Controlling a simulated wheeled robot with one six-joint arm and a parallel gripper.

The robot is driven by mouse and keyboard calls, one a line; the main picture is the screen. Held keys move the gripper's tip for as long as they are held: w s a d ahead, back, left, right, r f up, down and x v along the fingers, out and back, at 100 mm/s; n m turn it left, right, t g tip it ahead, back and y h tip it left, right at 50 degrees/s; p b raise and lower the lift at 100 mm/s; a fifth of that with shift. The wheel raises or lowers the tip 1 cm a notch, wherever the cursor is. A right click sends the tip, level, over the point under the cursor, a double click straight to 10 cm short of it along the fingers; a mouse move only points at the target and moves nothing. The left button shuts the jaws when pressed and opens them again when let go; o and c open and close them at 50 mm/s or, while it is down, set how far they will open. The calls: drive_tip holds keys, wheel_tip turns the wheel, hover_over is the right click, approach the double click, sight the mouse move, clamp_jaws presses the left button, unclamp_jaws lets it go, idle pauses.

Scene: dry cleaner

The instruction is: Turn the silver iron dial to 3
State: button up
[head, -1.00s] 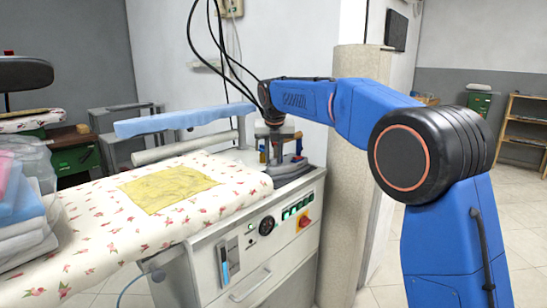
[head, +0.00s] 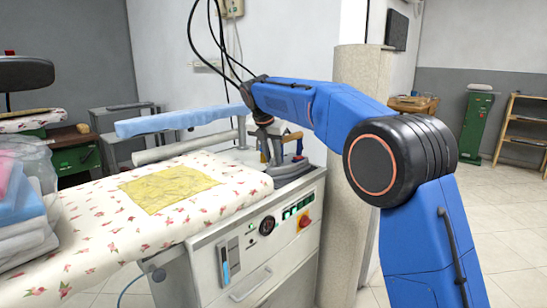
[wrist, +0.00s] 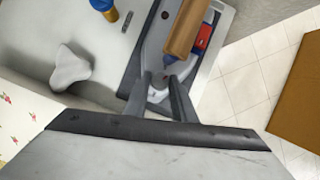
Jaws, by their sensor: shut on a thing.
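The silver iron (head: 284,170) rests on the right end of the ironing station, below the end of my arm. The wrist view shows the iron (wrist: 153,52) from above, with its brown wooden handle (wrist: 187,28) and a red part (wrist: 203,38) beside the handle. My gripper (wrist: 159,86) is at the near end of the iron, its two fingers shut on the small pale dial (wrist: 157,96). The fingers hide part of the dial, and its numbers cannot be read. In the head view my arm hides the dial.
The padded floral board (head: 100,225) with a yellow cloth (head: 168,187) lies left of the iron. A blue padded arm (head: 180,120) stands behind it. A beige column (head: 355,200) stands close on the right. Wrapped laundry (head: 25,205) is stacked at far left.

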drive_tip(key=m+h, duration=0.1)
drive_tip(key=m, duration=0.1)
drive_tip(key=m+g, duration=0.1)
drive_tip(key=m, duration=0.2)
drive_tip(key=shift+w+a+m+h, duration=0.2)
drive_tip(key=shift+m+h, duration=0.1)
drive_tip(key=shift+h, duration=0.1)
drive_tip(key=m+g, duration=0.1)
drive_tip(key=m, duration=0.1)
drive_tip(key=m+g, duration=0.1)
drive_tip(key=m, duration=0.2)
drive_tip(key=shift+w+m+h, duration=0.15)
drive_tip(key=shift+m+h, duration=0.15)
drive_tip(key=shift+h, duration=0.1)
drive_tip(key=o, duration=0.7)
drive_tip(key=shift+o, duration=0.2)
